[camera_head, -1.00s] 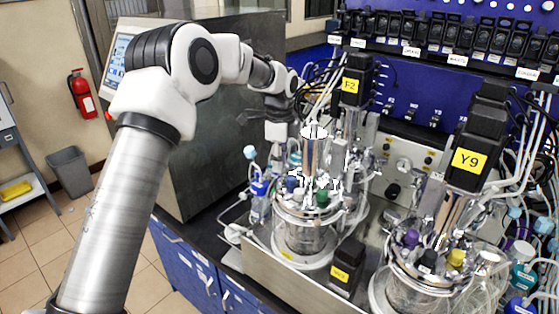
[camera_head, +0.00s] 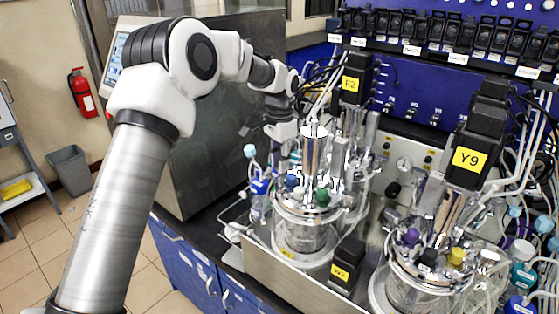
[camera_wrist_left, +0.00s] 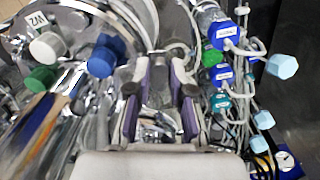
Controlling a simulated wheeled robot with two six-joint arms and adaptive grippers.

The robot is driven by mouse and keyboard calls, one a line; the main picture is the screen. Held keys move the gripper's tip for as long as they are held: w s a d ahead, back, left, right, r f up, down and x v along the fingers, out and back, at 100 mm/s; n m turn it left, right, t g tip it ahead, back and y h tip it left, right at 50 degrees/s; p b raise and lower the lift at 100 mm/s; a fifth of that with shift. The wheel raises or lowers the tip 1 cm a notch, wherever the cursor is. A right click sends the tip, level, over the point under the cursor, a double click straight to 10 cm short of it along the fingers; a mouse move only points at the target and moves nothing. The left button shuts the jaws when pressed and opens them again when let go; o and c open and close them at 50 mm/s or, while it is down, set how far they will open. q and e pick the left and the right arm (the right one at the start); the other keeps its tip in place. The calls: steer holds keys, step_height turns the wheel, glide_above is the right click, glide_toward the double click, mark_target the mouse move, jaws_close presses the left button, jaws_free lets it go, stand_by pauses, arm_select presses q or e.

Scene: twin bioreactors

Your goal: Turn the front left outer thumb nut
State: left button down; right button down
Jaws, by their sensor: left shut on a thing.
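My left gripper (camera_head: 284,146) reaches down to the far left side of the left bioreactor (camera_head: 303,232), beside its metal column. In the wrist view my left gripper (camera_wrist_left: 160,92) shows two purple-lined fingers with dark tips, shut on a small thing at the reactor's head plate. I take it for the thumb nut, but it cannot be made out clearly between the fingers. Blue (camera_wrist_left: 102,62), green and white caps stand left of the fingers. My right gripper is in neither view.
The right bioreactor (camera_head: 425,280) with the Y9 motor (camera_head: 470,155) stands at the right. Small bottles and tubing with pale blue caps (camera_wrist_left: 281,66) crowd the gripper's other side. A grey cabinet (camera_head: 205,150) stands behind my arm.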

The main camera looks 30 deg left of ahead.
arm_select(q)
steer(key=shift+s+f+n, duration=0.1)
steer(key=shift+f+n, duration=0.1)
steer(key=shift+n, duration=0.5)
steer(key=c, duration=1)
jaws_free()
steer(key=shift+c, duration=0.2)
steer(key=shift+r, duration=0.1)
step_height(320, 180, up, 12)
steer(key=shift+w, duration=0.2)
